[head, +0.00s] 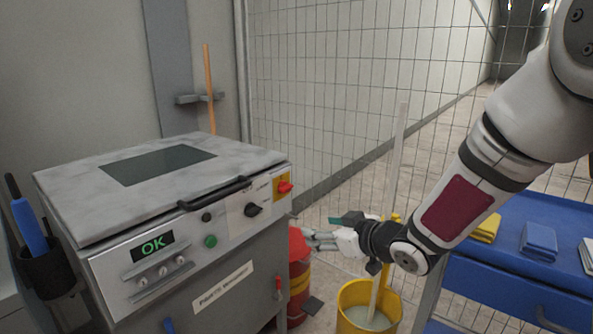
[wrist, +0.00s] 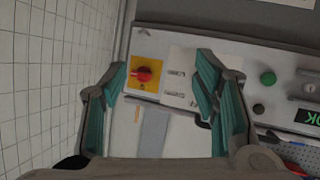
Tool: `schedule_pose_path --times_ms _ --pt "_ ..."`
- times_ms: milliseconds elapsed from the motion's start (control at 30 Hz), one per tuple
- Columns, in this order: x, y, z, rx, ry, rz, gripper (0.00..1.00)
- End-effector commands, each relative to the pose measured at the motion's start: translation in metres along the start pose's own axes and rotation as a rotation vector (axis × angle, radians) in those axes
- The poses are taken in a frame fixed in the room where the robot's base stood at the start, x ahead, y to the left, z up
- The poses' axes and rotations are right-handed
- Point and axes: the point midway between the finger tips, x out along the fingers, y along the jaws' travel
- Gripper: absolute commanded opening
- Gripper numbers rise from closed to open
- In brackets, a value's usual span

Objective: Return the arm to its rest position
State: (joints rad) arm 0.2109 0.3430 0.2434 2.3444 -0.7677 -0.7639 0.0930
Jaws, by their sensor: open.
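My arm (head: 480,185) reaches in from the upper right of the head view, bent down towards the machine's right front corner. My gripper (head: 318,237) is in front of that corner, seen side-on. In the wrist view my gripper (wrist: 160,82) is open, its two green-padded fingers apart with nothing held between them. The display (head: 153,245) reads OK.
A yellow bucket (head: 352,326) with a pole (head: 397,165) stands below my gripper. A red bin (head: 299,285) is beside the machine. A blue cart (head: 515,265) with folded cloths stands under my arm at the right. A wire mesh fence (head: 340,75) is behind.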

Motion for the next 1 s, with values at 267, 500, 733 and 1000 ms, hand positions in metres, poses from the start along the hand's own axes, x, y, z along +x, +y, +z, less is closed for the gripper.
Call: schedule_pose_path --times_ms 267,500,733,1000 --pt "-0.098 0.043 0.015 0.028 -0.387 0.289 0.55" --pt "-0.210 0.027 0.035 0.201 -0.677 0.446 0.55" --pt "-0.311 -0.038 0.057 0.431 -0.905 0.457 0.55" --pt "-0.381 -0.116 0.071 0.613 -1.066 0.354 0.55"
